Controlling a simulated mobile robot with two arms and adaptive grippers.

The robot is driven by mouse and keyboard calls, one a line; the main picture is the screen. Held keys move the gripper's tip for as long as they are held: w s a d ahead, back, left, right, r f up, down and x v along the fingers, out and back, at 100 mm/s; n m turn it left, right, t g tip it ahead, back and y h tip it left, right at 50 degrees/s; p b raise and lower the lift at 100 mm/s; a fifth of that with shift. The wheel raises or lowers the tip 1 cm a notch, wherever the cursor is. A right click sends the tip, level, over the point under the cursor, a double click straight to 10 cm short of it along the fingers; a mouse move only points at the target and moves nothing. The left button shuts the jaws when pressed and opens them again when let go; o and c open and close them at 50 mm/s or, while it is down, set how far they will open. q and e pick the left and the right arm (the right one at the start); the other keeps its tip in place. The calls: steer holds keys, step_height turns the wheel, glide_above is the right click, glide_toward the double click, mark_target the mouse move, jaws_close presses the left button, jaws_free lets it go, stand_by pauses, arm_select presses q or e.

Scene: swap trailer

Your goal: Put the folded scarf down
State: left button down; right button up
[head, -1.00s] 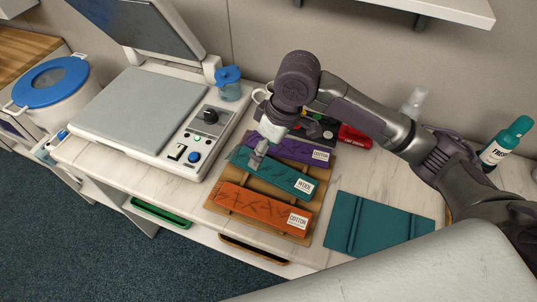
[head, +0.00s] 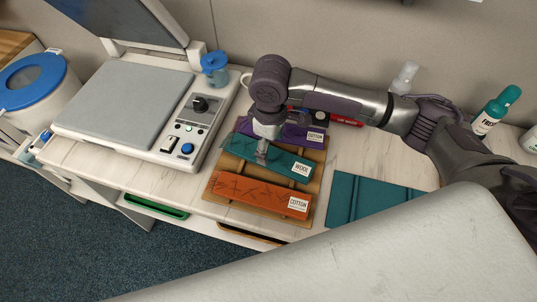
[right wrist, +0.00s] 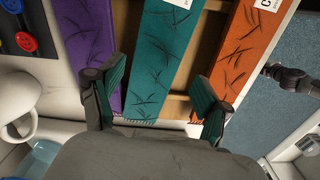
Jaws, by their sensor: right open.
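My right gripper (head: 262,155) is low over the left end of the teal scarf. In the right wrist view my right gripper (right wrist: 157,108) is open, and the fringed end of the teal scarf (right wrist: 160,60) lies between its fingers. One finger overlaps the edge by the purple scarf, the other is near the orange scarf. Whether they touch the cloth is unclear.
A heat press (head: 130,105) with raised lid stands left of the rack. A blue-capped jar (head: 215,68) stands behind its controls. A teal ridged mat (head: 370,193) lies to the right. White countertop shows between rack and mat.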

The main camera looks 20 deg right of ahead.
mark_target(270, 156)
step_height(270, 156, down, 4)
steer(key=shift+w+d+f, duration=0.1)
steer(key=c, duration=1)
